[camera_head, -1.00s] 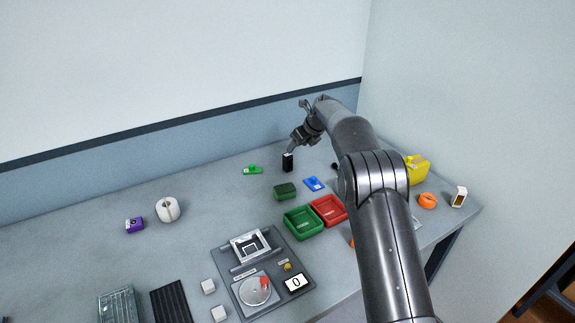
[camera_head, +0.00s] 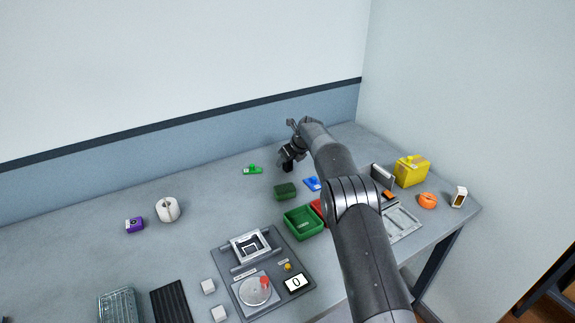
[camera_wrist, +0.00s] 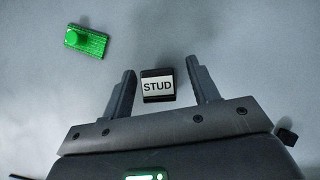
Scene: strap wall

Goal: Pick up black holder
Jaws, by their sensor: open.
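The black holder (camera_wrist: 157,85) shows in the wrist view with a white label reading "STUD" on its top. It lies between the two fingers of my gripper (camera_wrist: 161,88), with a gap on each side. My gripper is open and does not visibly touch it. In the head view my gripper (camera_head: 289,163) is right over the black holder (camera_head: 288,168), and only a small dark part of the holder shows below it.
A green piece with a knob (camera_head: 253,170) lies just left of the holder; a dark green block (camera_head: 285,191) and a blue piece (camera_head: 312,184) lie nearer the front. A green tray (camera_head: 304,222) stands further forward. The wall rises behind.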

